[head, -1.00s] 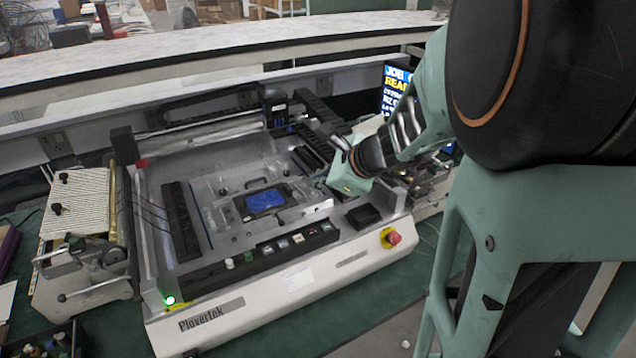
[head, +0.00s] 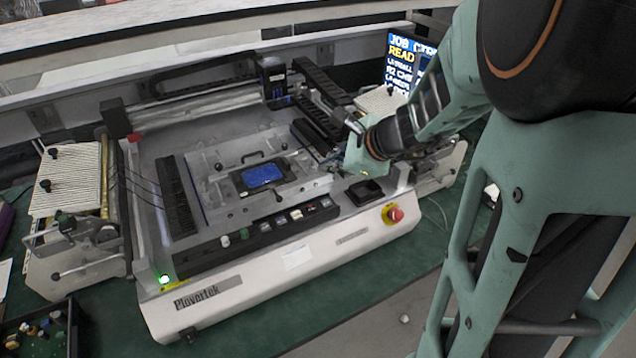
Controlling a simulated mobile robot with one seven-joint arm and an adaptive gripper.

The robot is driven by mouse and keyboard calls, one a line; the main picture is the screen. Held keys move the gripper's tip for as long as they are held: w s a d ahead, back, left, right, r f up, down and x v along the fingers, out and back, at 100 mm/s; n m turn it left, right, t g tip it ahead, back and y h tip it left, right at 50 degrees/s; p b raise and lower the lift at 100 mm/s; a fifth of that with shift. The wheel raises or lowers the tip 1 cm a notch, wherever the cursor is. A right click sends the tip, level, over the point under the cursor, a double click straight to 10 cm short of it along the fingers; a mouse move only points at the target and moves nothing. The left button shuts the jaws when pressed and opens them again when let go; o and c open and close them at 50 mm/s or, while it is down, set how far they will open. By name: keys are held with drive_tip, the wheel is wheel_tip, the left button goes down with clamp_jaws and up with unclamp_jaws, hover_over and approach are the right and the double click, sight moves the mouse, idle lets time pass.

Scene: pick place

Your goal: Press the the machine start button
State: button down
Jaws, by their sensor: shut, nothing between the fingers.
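A white machine marked Plovertek (head: 210,291) stands on the green bench. A round green-lit button (head: 165,279) with a yellow label is at its front left corner. A row of small buttons (head: 268,227), white, green, black and red, runs along a black strip on its front. Which one is the start button cannot be read. My gripper (head: 362,163) is at the end of my arm, over the machine's right side, shut and empty. It is far from the green-lit button; its fingertips are hard to make out.
A red emergency stop (head: 394,213) on a yellow base sits at the front right. A blue-screened device (head: 262,175) lies in the machine's middle. A monitor (head: 400,62) stands behind. A ribbed fixture (head: 68,180) and a parts bin (head: 40,330) are at left. The space above the front left is clear.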

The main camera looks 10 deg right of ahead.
sight(328, 204)
wheel_tip(328, 204, down, 8)
drive_tip(key=b, duration=0.7)
drive_tip(key=shift+f, duration=0.2)
idle(0.9)
drive_tip(key=shift+f+b, duration=0.35)
drive_tip(key=shift+b, duration=0.25)
drive_tip(key=shift+f+b, duration=0.45)
drive_tip(key=shift+b, duration=0.05)
idle(0.4)
drive_tip(key=shift+r, duration=0.15)
drive_tip(key=shift+r+p, duration=0.7)
